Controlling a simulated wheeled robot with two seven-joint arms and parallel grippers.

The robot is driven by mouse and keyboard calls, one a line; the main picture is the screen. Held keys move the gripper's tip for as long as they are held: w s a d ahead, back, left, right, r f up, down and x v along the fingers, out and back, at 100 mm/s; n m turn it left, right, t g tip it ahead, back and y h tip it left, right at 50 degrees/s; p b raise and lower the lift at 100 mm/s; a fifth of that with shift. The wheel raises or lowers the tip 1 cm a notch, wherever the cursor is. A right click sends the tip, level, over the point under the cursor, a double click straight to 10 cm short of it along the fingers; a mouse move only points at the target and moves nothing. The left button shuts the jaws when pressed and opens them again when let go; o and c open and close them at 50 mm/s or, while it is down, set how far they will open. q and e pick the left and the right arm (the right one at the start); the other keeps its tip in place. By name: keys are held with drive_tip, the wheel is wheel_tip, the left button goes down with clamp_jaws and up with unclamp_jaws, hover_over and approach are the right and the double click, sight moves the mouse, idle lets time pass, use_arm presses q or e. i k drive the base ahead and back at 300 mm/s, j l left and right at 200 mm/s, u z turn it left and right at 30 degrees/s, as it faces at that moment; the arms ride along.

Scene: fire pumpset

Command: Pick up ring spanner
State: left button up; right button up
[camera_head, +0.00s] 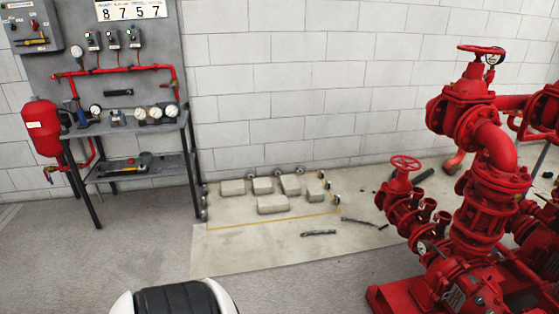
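Two thin, dark grey, elongated objects lie on the floor slab: one is a short bar-like piece (318,233), and the other is a longer piece (364,222) to its right, near the red pump. They could be spanners, but at this size I cannot tell whether either has a ring end. A dark tool with a yellow part (143,161) lies on the lower shelf of the bench at left; its type is unclear. Neither of my grippers shows in the head view.
A metal bench (130,126) with gauges stands against the wall at left, beside a red tank (42,126). Several pale blocks (272,204) sit on the slab (240,250). Red pump pipework (480,160) fills the right. The floor between bench and pump is mostly open.

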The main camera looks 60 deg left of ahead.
sight(330, 231)
drive_tip(key=i+j+u, duration=0.15)
drive_tip(key=j+u, duration=0.3)
drive_tip(key=i+j+u, duration=0.2)
drive_tip(key=u, duration=0.2)
drive_tip(key=i+j+u, duration=0.25)
drive_tip(key=u, duration=0.2)
drive_tip(key=i+j, duration=0.2)
drive_tip(key=i, duration=0.2)
drive_tip(key=i+j+u, duration=0.1)
drive_tip(key=i, duration=0.3)
drive_tip(key=i+j, duration=0.25)
drive_tip(key=i, duration=0.15)
drive_tip(key=z, duration=2.9)
